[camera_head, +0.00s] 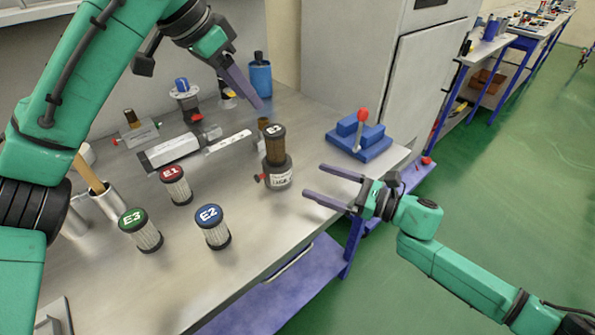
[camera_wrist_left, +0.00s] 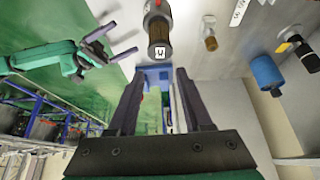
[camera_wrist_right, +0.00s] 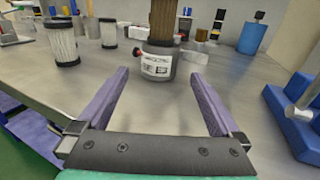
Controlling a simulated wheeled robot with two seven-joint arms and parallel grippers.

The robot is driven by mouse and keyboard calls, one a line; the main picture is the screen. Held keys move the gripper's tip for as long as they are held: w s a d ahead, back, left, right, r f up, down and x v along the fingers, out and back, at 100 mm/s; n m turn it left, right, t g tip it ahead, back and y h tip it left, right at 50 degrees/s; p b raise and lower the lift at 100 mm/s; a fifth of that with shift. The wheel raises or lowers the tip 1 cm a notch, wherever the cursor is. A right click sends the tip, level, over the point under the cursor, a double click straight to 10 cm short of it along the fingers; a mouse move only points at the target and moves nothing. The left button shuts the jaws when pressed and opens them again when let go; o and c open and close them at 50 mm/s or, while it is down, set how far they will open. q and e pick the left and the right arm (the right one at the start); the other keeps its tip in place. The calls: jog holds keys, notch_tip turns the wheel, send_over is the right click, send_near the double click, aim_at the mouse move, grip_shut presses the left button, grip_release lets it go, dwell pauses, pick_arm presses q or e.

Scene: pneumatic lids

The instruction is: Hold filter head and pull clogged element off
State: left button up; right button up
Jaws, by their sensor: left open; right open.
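The filter head (camera_head: 278,175) is a dark grey cup with a white label and a red knob, upright on the bench. The brown clogged element (camera_head: 275,148) stands upright in its top, under a black cap. My left gripper (camera_head: 250,88) is open and empty, above and behind the element; the left wrist view shows the element (camera_wrist_left: 160,38) beyond its fingertips. My right gripper (camera_head: 313,181) is open and empty, right of the head and level with it. In the right wrist view, the head (camera_wrist_right: 158,64) lies just ahead, between the fingertip lines, apparently untouched.
Pleated elements E1 (camera_head: 176,187), E2 (camera_head: 213,228) and E3 (camera_head: 141,231) stand left of the head. A blue lever fixture (camera_head: 358,140) with a red knob is at the right. A blue bottle (camera_head: 260,77) and a metal cylinder unit (camera_head: 170,150) are behind.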

aim_at(272, 131)
jog(key=x, duration=0.9)
jog(key=c, duration=1.3)
pick_arm(q)
jog(key=o, duration=0.4)
jog(key=shift+d, duration=0.1)
pick_arm(e)
jog(key=shift+c, duration=0.5)
pick_arm(q)
jog(key=shift+o, duration=1.2)
jog(key=d+n+y, duration=0.1)
jog(key=d+f+n+y, duration=0.1)
jog(key=n, duration=0.1)
jog(key=d+n, duration=0.1)
jog(key=shift+w+f+g+y, duration=0.35)
jog(key=shift+w+g+y, duration=0.05)
pick_arm(e)
jog(key=shift+d, duration=0.15)
pick_arm(q)
jog(key=shift+n, duration=0.5)
jog(key=x, duration=0.9)
jog(key=shift+a+f, duration=0.1)
jog(key=shift+a, duration=0.05)
